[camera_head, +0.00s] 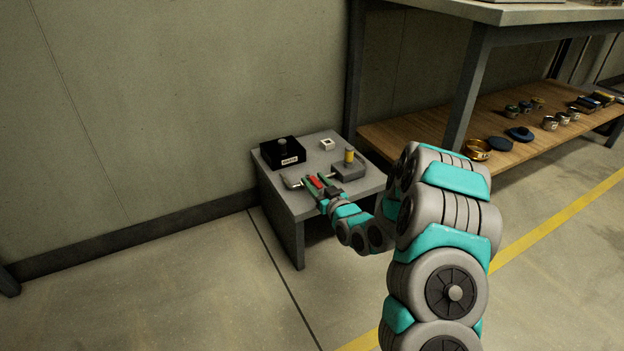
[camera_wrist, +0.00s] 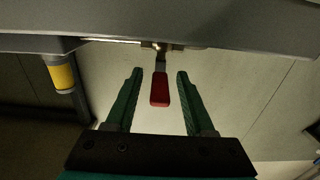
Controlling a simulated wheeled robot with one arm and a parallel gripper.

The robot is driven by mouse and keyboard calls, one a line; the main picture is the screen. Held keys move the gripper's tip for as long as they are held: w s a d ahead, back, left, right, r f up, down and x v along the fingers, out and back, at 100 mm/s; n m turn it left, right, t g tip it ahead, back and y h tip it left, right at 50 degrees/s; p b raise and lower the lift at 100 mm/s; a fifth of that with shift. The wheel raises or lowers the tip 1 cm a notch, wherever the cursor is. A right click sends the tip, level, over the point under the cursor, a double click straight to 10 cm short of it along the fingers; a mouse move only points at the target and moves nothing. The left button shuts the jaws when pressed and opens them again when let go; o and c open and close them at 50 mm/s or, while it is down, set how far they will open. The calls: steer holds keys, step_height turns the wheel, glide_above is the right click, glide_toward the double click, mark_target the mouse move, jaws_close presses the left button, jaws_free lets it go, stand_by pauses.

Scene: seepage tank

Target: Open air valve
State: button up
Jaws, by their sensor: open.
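The air valve has a red lever handle (camera_head: 315,182) at the front of a small grey table (camera_head: 296,208). In the wrist view the red handle (camera_wrist: 159,90) hangs from a metal fitting (camera_wrist: 162,47) on a grey surface. My gripper (camera_head: 316,183) is at the handle in the head view. In the wrist view its green fingers (camera_wrist: 159,74) are open, one on each side of the handle, with a visible gap on both sides. The handle appears apart from both fingers. In the head view my gripper partly hides the valve.
A black box (camera_head: 273,158) with a label and a grey knob stands at the table's back left. A small white square piece (camera_head: 327,144) lies behind. A grey block (camera_head: 347,173) with a yellow cylinder (camera_head: 349,155) is close on the right. A wooden shelf (camera_head: 405,137) stands further right.

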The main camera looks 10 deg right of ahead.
steer(key=shift+x, duration=1.05)
jaws_close()
stand_by(0.7)
